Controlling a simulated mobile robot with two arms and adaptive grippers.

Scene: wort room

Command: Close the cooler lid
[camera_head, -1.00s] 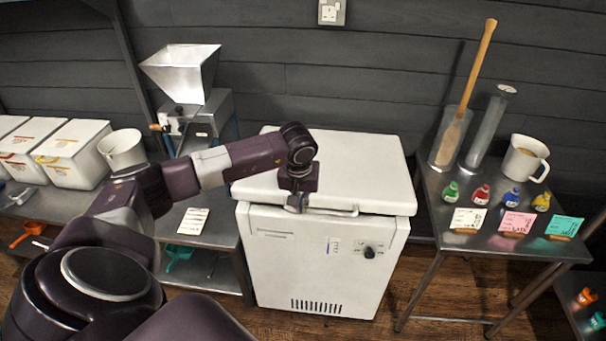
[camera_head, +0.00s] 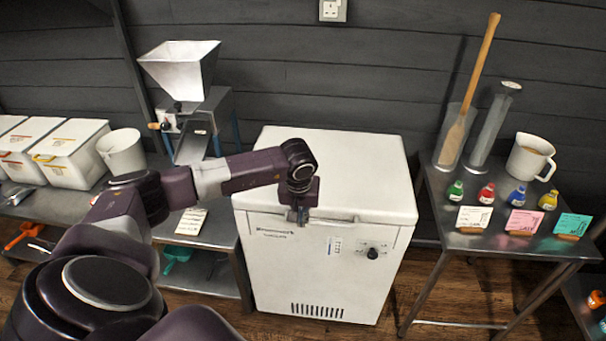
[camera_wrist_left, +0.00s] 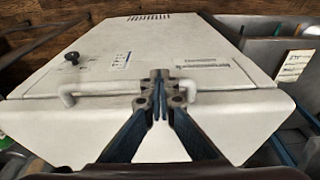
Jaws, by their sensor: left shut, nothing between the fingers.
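The white cooler (camera_head: 325,270) stands on the floor in the middle of the head view. Its white lid (camera_head: 365,170) lies level over the body, and I see no clear open gap along the front. The lid's bar handle (camera_head: 342,221) runs along the front edge; it also shows in the left wrist view (camera_wrist_left: 100,93). My left gripper (camera_head: 302,216) points down at the front edge, over the left part of the handle. In the left wrist view its fingers (camera_wrist_left: 160,80) are together and empty, overlapping the handle; contact is unclear. My right gripper is out of view.
A metal table (camera_head: 470,245) with a jug (camera_head: 529,157), small bottles and cards stands close on the right. A left bench (camera_head: 222,226) carries a grain mill (camera_head: 188,75), a white bucket (camera_head: 122,152) and bins. A dark wall is behind; wood floor shows in front.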

